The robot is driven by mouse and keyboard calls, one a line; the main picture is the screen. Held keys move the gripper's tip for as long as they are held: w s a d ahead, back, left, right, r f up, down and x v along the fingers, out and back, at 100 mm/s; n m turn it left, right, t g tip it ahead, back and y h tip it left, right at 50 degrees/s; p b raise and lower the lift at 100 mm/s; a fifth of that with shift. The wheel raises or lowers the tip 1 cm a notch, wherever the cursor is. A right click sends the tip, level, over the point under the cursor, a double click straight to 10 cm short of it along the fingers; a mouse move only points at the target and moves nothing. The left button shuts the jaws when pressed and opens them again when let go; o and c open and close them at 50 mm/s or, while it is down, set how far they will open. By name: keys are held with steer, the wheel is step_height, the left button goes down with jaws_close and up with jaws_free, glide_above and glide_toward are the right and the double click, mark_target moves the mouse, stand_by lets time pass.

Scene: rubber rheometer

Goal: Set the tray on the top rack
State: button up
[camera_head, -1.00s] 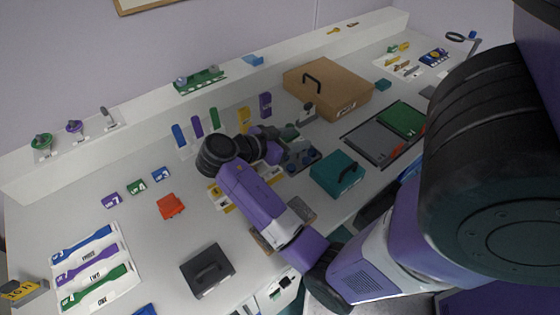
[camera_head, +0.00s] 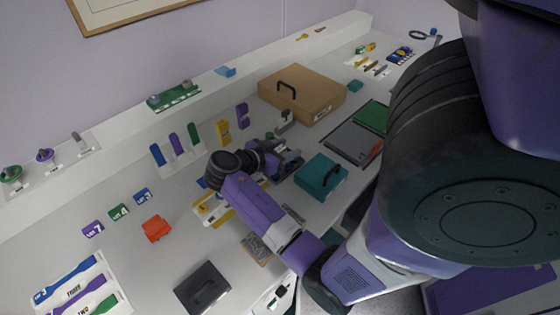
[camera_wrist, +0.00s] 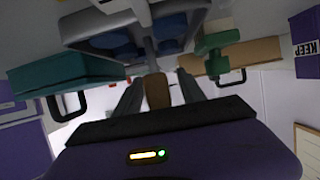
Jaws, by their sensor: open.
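A grey piece with blue round parts, which looks like the tray (camera_wrist: 185,22), fills the top of the wrist view, where the scene appears upside down. A thin grey stem runs from it to a tan grip (camera_wrist: 157,92). My gripper (camera_wrist: 160,92) is open, with one finger on each side of the tan grip; I cannot tell whether they touch it. In the head view my gripper (camera_head: 289,162) is low over the bench, between the teal box and the upright coloured pieces, and mostly hides the tray. I cannot tell which structure is the top rack.
A teal box (camera_head: 319,178) with a handle stands close right of my gripper. A brown case (camera_head: 318,98) is behind it. Upright coloured pieces (camera_head: 175,146) stand to the left. A raised white ledge (camera_head: 120,135) runs along the wall, holding a green rack (camera_head: 180,97).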

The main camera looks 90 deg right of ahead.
jaws_close()
steer(key=shift+r, duration=0.15)
stand_by(0.4)
